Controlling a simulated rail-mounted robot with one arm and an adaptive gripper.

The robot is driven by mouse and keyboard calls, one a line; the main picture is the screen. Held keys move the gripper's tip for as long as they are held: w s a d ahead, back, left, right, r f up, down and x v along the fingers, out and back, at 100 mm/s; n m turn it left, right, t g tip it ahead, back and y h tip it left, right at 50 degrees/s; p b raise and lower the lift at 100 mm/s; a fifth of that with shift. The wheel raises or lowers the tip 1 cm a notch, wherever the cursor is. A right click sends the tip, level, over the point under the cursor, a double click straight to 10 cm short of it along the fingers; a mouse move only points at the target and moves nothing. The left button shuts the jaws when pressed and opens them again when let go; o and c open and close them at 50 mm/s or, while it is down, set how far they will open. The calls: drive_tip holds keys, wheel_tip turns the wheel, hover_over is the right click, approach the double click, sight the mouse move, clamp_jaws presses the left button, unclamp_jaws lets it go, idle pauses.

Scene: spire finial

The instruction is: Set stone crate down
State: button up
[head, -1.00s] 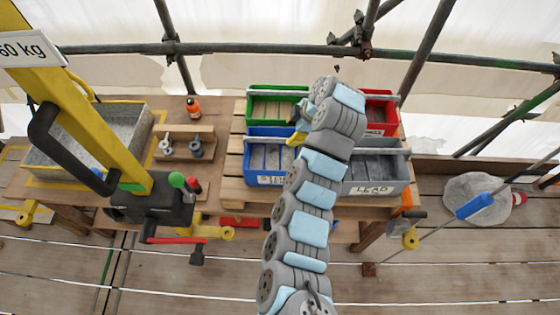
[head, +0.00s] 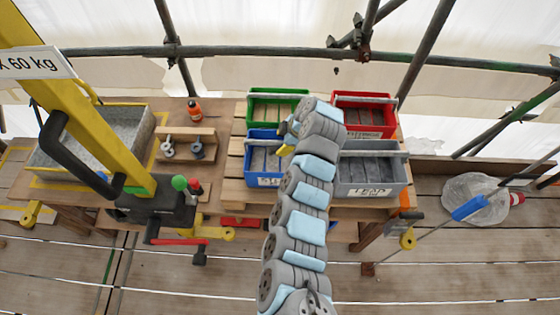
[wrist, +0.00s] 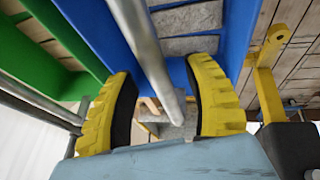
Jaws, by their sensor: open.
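The blue crate (head: 262,182), which holds grey stone blocks (wrist: 188,30), rests on the wooden pallet in the head view. Its label is too small to read fully, and my arm covers its right side. In the wrist view its blue wall (wrist: 92,30) and grey handle bar (wrist: 146,50) are close. My gripper (wrist: 160,105) is open, with one yellow finger on each side of the bar and gaps between. In the head view only a bit of its yellow shows over the crate.
A green crate (head: 300,92) stands behind, a red crate (head: 363,97) behind right, and a grey crate (head: 400,172) marked LEAD at right. A yellow hoist (head: 80,120) and a stone-grey trough (head: 147,120) are at left. Scaffold tubes (head: 260,48) cross behind.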

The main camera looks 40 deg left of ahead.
drive_tip(key=shift+a+f, duration=0.15)
drive_tip(key=shift+f, duration=0.1)
drive_tip(key=shift+c, duration=0.3)
clamp_jaws()
drive_tip(key=shift+r, duration=0.1)
